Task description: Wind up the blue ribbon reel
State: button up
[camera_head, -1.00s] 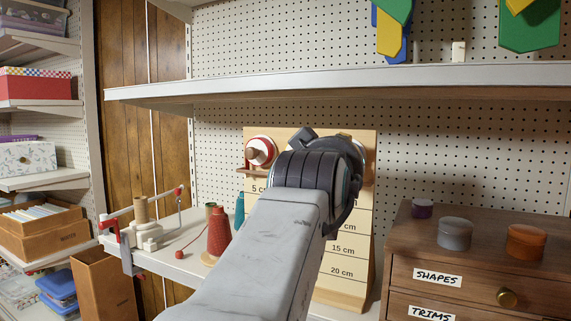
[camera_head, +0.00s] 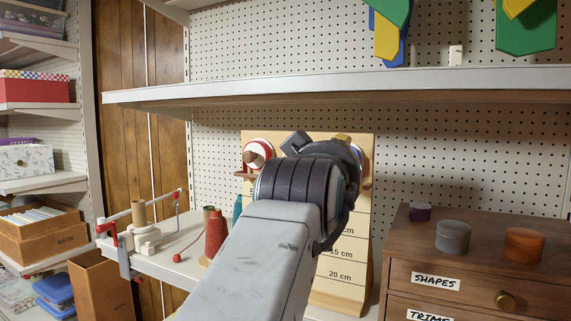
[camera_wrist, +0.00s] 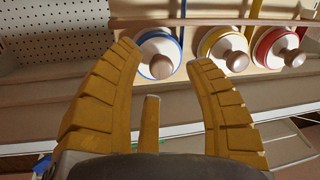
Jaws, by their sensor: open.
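The blue ribbon reel (camera_wrist: 154,46) shows in the wrist view as a white disc with a blue rim and a round wooden knob facing me. In the head view my arm covers the blue reel and most of the gripper.
A yellow reel (camera_wrist: 214,42) and a red reel (camera_wrist: 270,45) sit beside it on the wooden board (camera_head: 340,285). A red thread cone (camera_head: 216,234) stands left of my arm. A drawer cabinet (camera_head: 410,250) stands at right. A shelf (camera_head: 400,82) runs above.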

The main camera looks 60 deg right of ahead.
jog(key=s+a, duration=0.1)
jog(key=a, duration=0.8)
jog(key=shift+s+a+r, duration=0.15)
jog(key=shift+s+r, duration=0.05)
jog(key=shift+s, duration=0.1)
